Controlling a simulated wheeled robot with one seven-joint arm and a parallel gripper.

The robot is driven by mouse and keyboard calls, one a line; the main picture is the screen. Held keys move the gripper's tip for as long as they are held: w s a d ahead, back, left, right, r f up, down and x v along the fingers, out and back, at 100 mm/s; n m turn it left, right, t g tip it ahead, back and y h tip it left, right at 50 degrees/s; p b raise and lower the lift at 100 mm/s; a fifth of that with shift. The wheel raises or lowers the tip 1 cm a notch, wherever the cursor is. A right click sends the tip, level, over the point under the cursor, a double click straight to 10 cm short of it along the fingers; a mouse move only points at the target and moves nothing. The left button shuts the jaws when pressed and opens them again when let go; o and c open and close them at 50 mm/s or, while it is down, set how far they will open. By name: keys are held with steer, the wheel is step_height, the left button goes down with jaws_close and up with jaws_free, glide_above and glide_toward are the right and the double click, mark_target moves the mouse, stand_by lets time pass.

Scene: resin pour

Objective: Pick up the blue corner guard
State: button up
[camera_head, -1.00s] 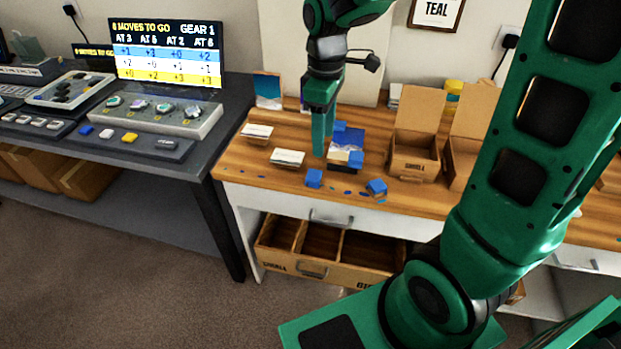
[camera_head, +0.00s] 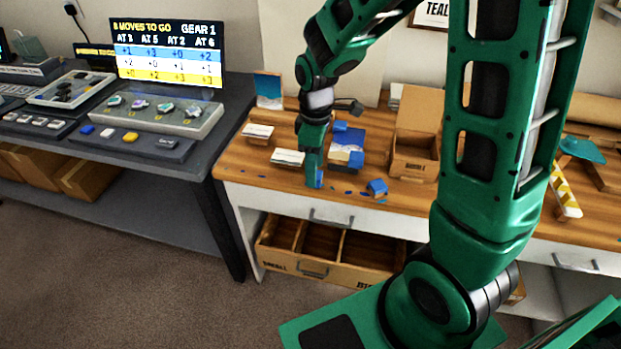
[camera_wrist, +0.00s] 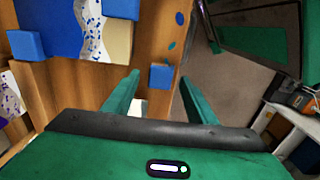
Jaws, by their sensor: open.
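Several small blue corner guards are in view. One corner guard (camera_head: 319,179) is near the table's front edge, partly hidden by my gripper (camera_head: 311,183). In the wrist view this corner guard (camera_wrist: 162,77) shows between the tips of my open gripper (camera_wrist: 158,82), with no clear grip on it. Another guard (camera_head: 377,187) lies to the right near the edge. Others sit at the corners of a blue-and-cream piece (camera_head: 348,140); two of these guards show in the wrist view, at left (camera_wrist: 25,45) and top (camera_wrist: 124,8).
Blue chips (camera_head: 349,192) are scattered along the wooden table's front. Two stacks of cards (camera_head: 288,157) lie to the left. An open cardboard box (camera_head: 414,160) stands to the right. A drawer with compartments (camera_head: 330,272) is open below.

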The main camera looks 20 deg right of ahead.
steer(key=shift+f, duration=0.45)
steer(key=c, duration=1.1)
steer(key=shift+c, duration=0.2)
steer(key=shift+r, duration=0.15)
